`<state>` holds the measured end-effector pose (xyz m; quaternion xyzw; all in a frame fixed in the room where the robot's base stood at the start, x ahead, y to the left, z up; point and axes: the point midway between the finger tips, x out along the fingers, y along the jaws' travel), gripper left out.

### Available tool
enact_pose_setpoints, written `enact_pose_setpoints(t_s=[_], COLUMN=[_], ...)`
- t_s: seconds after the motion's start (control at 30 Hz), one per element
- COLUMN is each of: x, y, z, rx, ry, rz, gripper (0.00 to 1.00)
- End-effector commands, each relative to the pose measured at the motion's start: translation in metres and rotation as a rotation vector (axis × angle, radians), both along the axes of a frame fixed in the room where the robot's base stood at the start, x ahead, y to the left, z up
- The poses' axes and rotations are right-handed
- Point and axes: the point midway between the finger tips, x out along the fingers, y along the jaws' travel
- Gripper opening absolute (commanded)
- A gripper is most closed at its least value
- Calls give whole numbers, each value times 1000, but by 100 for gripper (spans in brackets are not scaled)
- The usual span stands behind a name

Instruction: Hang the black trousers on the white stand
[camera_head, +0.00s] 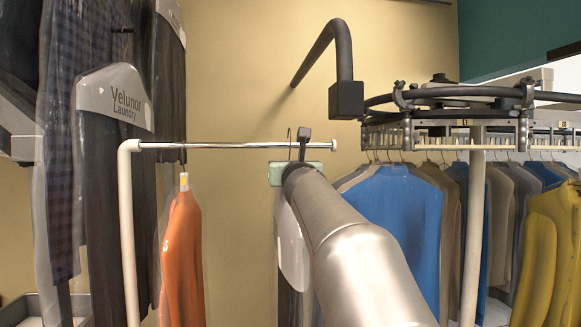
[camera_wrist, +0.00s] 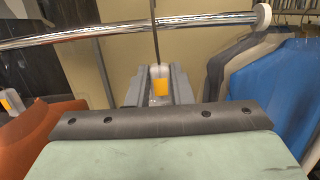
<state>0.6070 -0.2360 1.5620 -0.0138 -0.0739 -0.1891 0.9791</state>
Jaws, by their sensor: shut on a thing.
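The white stand (camera_head: 128,230) has a chrome rail (camera_head: 220,146), which also crosses the wrist view (camera_wrist: 90,32). My gripper (camera_head: 303,140) is at the rail's right part. In the wrist view my gripper (camera_wrist: 160,85) is shut on a hanger neck with a yellow tag (camera_wrist: 160,86). The hanger's thin hook (camera_wrist: 155,35) runs up across the rail; its tip is out of view there. In the head view the hook (camera_head: 289,134) rises above rail height; contact cannot be told. Below hangs a pale hanger cover (camera_head: 290,250) with dark trousers (camera_head: 289,305), mostly hidden by my arm.
An orange jacket (camera_head: 183,250) hangs on the stand's rail, left of my gripper. Bagged dark garments (camera_head: 110,190) hang at far left. A conveyor (camera_head: 440,115) with several garments, including a blue jacket (camera_head: 395,215), is at the right. The rail between jacket and gripper is clear.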

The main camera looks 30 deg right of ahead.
Motion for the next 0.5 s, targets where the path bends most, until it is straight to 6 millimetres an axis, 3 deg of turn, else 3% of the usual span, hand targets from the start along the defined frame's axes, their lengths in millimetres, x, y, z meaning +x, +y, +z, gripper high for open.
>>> enact_pose_setpoints(t_s=[0.5], x=[17], y=[-7], z=[2], rx=[-2], ry=[-3], rz=[0], gripper=[0])
